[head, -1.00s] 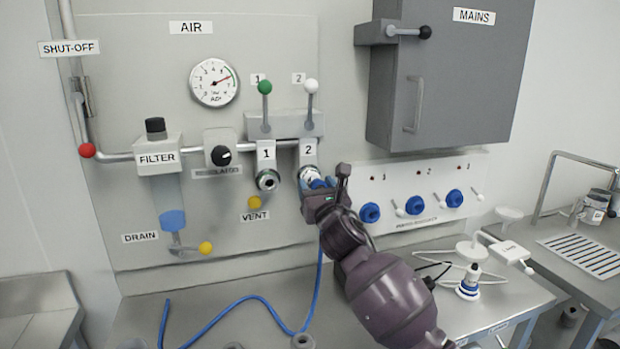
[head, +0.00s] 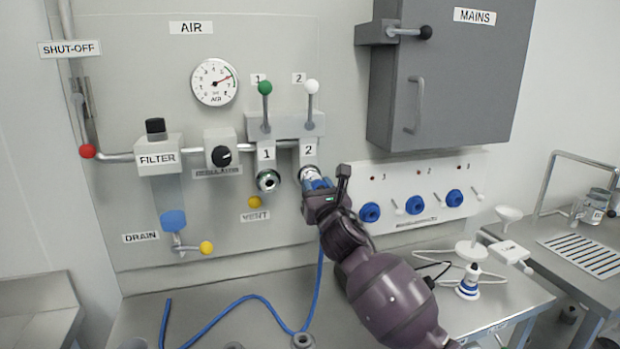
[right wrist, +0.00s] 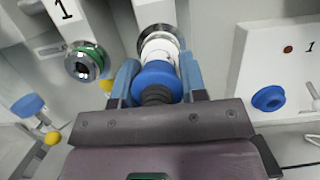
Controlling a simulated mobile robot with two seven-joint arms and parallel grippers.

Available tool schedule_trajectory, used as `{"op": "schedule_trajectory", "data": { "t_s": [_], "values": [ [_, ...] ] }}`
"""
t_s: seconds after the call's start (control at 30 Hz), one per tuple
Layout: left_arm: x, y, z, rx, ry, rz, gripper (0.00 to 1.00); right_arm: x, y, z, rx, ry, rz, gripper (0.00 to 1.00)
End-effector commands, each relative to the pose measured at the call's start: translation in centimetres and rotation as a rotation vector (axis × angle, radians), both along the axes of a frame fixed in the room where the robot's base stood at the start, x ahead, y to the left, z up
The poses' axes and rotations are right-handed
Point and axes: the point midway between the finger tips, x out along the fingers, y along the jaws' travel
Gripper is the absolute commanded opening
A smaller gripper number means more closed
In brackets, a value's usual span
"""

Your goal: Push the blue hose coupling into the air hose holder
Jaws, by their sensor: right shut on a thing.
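The blue hose coupling (right wrist: 157,84) sits between the two blue-grey fingers of my right gripper (right wrist: 158,72), which is shut on it. The coupling also shows in the head view (head: 317,184). Its pale front end (right wrist: 158,47) meets the metal socket of outlet 2 (right wrist: 156,33); I cannot tell how deep it sits. In the head view my right gripper (head: 318,187) is at outlet 2 (head: 309,172), below the white lever. No separate part marked as an air hose holder can be made out. My left gripper is not in view.
The empty socket of outlet 1 (head: 267,181) is just left of the gripper, with a yellow vent knob (head: 255,202) below. A panel with blue sockets (head: 411,203) is at right. The blue hose (head: 240,300) lies on the bench, beside a grey ring (head: 303,341).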

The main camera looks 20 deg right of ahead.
Motion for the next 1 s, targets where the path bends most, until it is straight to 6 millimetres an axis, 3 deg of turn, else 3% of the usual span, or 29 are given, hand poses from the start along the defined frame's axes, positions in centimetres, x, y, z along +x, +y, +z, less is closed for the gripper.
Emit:
{"op": "schedule_trajectory", "data": {
  "t_s": [1.0],
  "values": [
    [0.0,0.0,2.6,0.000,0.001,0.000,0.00,-4.0,-0.1,0.0,0.000,0.001,0.001,0.05]
  ]
}}
